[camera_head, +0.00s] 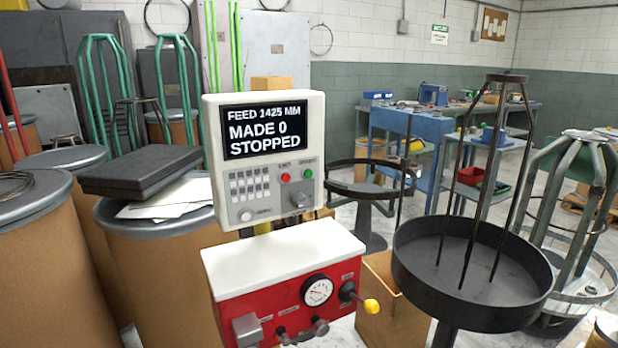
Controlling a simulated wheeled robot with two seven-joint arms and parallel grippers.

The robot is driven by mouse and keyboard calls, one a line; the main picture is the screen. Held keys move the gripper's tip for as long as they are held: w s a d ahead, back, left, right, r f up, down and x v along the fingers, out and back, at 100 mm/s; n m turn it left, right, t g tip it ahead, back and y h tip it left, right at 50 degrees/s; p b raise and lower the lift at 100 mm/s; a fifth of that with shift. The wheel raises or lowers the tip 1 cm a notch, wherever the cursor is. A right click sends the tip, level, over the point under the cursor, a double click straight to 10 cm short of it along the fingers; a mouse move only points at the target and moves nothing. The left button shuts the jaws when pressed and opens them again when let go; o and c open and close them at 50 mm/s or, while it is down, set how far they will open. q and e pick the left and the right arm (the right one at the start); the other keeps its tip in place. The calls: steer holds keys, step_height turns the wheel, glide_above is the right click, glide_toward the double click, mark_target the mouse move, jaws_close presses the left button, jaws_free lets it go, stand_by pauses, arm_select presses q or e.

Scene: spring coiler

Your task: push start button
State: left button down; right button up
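A white control panel (266,155) stands upright in the middle of the head view. Its dark screen (262,131) reads "FEED 1425 MM", "MADE 0", "STOPPED". Below the screen, a red button (285,177) sits left of a green button (308,174); their small labels are too small to read surely. Neither of my grippers is in view.
A red machine box (285,290) with a white top, a gauge (317,290) and a yellow-tipped lever (370,305) stands below the panel. Cardboard drums (165,270) crowd the left. A black round tray (470,262) with upright rods stands at right, above an open carton (392,305).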

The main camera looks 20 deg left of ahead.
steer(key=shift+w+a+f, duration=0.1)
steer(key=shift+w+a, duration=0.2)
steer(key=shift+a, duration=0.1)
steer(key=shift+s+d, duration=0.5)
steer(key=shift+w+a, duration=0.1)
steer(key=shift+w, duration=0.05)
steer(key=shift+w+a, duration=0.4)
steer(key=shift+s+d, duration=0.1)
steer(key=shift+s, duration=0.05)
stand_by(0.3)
